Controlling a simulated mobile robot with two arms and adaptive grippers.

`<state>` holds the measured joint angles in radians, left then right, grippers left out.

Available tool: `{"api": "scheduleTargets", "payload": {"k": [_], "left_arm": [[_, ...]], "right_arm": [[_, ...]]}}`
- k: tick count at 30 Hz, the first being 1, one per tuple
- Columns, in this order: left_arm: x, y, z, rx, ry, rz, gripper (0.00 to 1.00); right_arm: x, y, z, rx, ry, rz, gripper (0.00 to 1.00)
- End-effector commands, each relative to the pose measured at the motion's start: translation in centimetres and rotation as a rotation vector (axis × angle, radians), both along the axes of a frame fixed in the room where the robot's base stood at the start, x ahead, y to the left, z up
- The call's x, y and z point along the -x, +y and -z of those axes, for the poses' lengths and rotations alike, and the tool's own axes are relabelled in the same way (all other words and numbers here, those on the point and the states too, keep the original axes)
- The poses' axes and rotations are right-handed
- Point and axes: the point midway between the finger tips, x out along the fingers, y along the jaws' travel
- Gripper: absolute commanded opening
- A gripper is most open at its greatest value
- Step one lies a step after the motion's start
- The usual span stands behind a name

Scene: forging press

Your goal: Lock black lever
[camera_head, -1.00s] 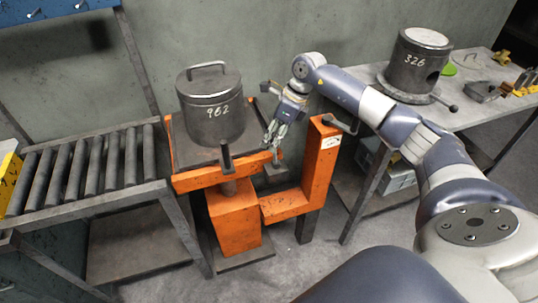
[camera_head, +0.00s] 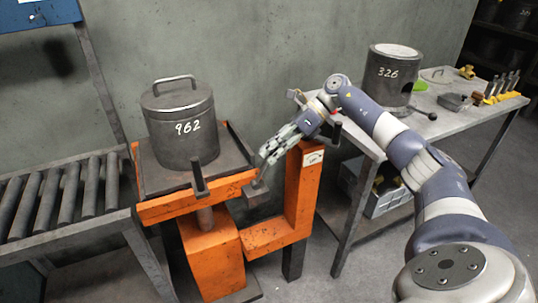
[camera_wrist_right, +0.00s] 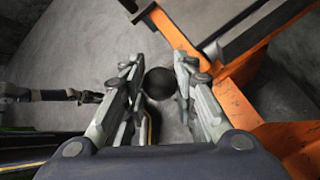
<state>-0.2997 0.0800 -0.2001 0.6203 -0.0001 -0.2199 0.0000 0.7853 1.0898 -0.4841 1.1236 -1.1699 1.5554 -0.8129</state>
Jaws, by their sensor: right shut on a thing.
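My right gripper (camera_head: 266,157) reaches in from the right at the right edge of the orange press stand (camera_head: 215,262). In the right wrist view its two fingers (camera_wrist_right: 158,88) are closed around a round black knob (camera_wrist_right: 158,84), which I take to be the black lever's end. The lever's shaft is mostly hidden there. In the head view the fingers cover the knob. An upright dark bar (camera_head: 199,178) stands at the front of the press table, apart from the gripper. My left gripper is not in view.
A dark cylinder marked 962 (camera_head: 182,128) stands on the press table. An orange post (camera_head: 300,200) rises close to my right gripper. A roller conveyor (camera_head: 60,205) is at left. A workbench with a cylinder marked 326 (camera_head: 388,78) is at right.

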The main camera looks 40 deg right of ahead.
Motion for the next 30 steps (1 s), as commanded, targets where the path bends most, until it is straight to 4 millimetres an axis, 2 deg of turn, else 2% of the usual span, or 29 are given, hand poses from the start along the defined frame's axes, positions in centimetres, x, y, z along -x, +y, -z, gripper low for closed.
{"api": "scheduleTargets", "payload": {"k": [1,14,15,17,26,30], "left_arm": [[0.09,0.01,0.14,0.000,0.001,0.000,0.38],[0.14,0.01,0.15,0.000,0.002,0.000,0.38],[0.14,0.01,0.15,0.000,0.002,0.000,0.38],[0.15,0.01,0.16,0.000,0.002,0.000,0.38],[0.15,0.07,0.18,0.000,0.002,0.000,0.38],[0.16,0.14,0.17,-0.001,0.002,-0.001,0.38]], "right_arm": [[-0.09,-0.49,-0.08,0.007,-0.005,0.010,0.00],[-0.03,-0.63,-0.01,0.009,-0.001,0.011,0.00],[-0.03,-0.63,-0.01,0.009,-0.001,0.011,0.32],[-0.03,-0.60,0.00,0.008,-0.001,0.011,0.46],[0.03,-0.35,0.12,0.005,0.002,0.005,0.47],[0.16,-0.85,-0.30,0.006,0.001,0.006,0.47]]}}
